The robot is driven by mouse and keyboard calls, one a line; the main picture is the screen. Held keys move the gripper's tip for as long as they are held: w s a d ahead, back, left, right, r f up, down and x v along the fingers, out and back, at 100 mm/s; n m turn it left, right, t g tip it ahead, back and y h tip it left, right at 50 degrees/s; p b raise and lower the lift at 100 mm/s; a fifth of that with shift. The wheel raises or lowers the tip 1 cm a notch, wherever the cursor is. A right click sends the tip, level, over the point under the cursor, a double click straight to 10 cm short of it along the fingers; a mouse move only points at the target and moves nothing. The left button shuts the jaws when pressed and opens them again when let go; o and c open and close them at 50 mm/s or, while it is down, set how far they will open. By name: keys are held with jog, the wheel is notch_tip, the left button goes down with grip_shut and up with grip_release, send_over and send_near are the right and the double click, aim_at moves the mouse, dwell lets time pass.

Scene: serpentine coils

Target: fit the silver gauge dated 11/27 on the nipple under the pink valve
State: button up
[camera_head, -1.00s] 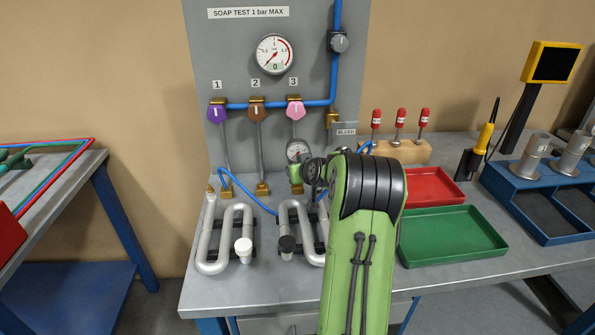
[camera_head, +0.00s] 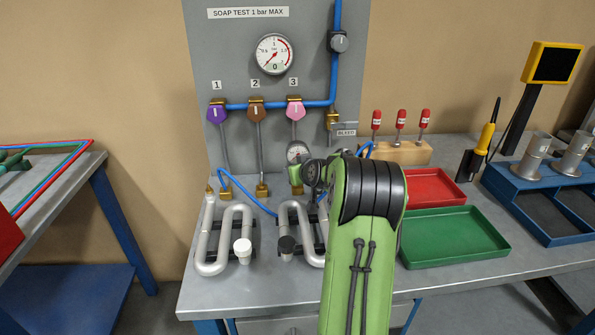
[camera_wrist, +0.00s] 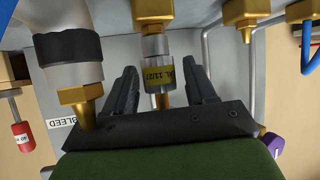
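The silver gauge (camera_head: 298,152), with a round dial, stands below the pink valve (camera_head: 295,108) in the head view. In the wrist view the gauge's silver body (camera_wrist: 155,45) carries a yellow band ending in 11/27. It lies in line with a brass fitting (camera_wrist: 153,9); I cannot tell how fully it is seated. My gripper (camera_wrist: 160,84) has one dark finger on each side of the gauge, with a visible gap at both sides, so it is open around it. My arm hides much of the gripper in the head view, where the brass fitting under the pink valve (camera_head: 297,189) shows partly.
The purple valve (camera_head: 217,112) and brown valve (camera_head: 256,111) stand to the left. Silver coils (camera_head: 226,240) stand in front. A red tray (camera_head: 432,198) and green tray (camera_head: 455,253) lie to the right.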

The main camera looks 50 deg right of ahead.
aim_at(300, 188)
jog(key=shift+o, duration=0.6)
jog(key=shift+g, duration=0.4)
jog(key=f, duration=0.2)
jog(key=s+f, duration=0.1)
jog(key=f, duration=0.1)
jog(key=shift+a, duration=0.3)
jog(key=shift+s, duration=0.1)
jog(key=shift+s+r, duration=0.15)
jog(key=shift+r, duration=0.15)
jog(key=s+a+r+p, duration=0.1)
jog(key=s+a+r, duration=0.1)
jog(key=s+r, duration=0.4)
jog(key=s+a+r+n+g+y+p, duration=0.15)
jog(key=a+r+p, duration=0.35)
jog(key=a, duration=0.8)
jog(key=s+a+r+n+y+p, duration=0.1)
jog(key=a+r+n+y+p, duration=0.1)
jog(key=a+r, duration=0.8)
jog(key=s+a+g+y+p, duration=0.1)
jog(key=s+a+p, duration=0.1)
jog(key=s+a, duration=0.5)
jog(key=s+a+f+n+g+p, duration=0.1)
jog(key=s+a+g+p, duration=0.1)
jog(key=s+a, duration=0.4)
jog(key=s, duration=0.5)
jog(key=shift+s+a+y+p, duration=0.2)
jog(key=shift+a+y+p, duration=0.1)
jog(key=shift+a+y, duration=0.05)
